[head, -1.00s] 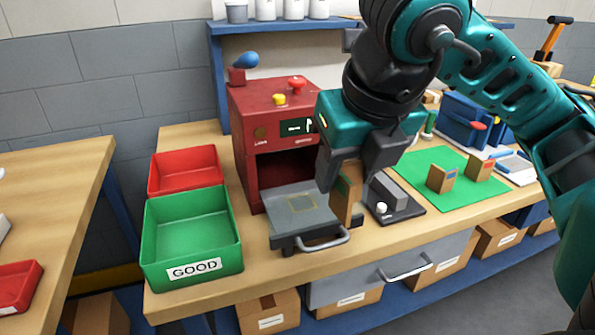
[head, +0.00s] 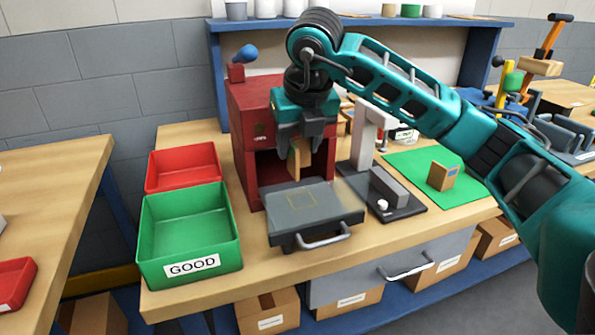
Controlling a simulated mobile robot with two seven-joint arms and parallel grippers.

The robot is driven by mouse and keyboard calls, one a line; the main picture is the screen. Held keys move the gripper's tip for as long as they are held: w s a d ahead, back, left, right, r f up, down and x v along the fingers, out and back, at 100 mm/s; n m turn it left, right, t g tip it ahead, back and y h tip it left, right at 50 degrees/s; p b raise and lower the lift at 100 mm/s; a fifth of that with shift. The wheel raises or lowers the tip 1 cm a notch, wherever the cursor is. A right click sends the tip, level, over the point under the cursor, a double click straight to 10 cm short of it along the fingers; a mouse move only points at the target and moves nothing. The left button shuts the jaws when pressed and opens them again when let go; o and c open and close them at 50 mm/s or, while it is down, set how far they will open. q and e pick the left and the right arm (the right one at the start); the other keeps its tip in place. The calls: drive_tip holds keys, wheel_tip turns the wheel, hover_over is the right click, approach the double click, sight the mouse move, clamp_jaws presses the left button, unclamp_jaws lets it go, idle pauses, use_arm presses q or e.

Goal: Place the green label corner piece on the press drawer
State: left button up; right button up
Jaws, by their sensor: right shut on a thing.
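My right gripper (head: 300,145) points down in front of the red press (head: 255,130) and is shut on a tan corner piece (head: 299,162). No label shows on the held piece from this side. The press drawer (head: 335,205), a grey plate with a faint yellow square outline, is pulled out below the press opening. The piece hangs over the rear part of the drawer, near the opening; it looks raised above the plate, but the gap is hard to judge. My left gripper is not in view.
A green GOOD bin (head: 190,268) and a red bin (head: 160,185) stand left of the press. A dark fixture with a white post (head: 362,145) stands right of the drawer.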

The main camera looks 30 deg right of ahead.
sight(298, 169)
wheel_tip(298, 169, down, 6)
drive_tip(key=shift+r, duration=0.25)
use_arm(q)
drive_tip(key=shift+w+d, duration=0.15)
use_arm(e)
drive_tip(key=shift+w+f, duration=0.2)
drive_tip(key=shift+f, duration=0.05)
drive_tip(key=shift+f+b, duration=0.25)
drive_tip(key=shift+b, duration=0.25)
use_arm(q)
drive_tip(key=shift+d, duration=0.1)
use_arm(e)
drive_tip(key=o, duration=1)
drive_tip(key=shift+s+r+p, duration=0.1)
drive_tip(key=shift+r+p, duration=0.3)
drive_tip(key=shift+p, duration=0.05)
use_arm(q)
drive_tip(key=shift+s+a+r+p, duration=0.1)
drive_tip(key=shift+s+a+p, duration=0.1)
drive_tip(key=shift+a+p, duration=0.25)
use_arm(e)
drive_tip(key=v, duration=1.1)
drive_tip(key=shift+s+a+r, duration=0.1)
drive_tip(key=shift+s+r, duration=0.05)
drive_tip(key=shift+r, duration=0.2)
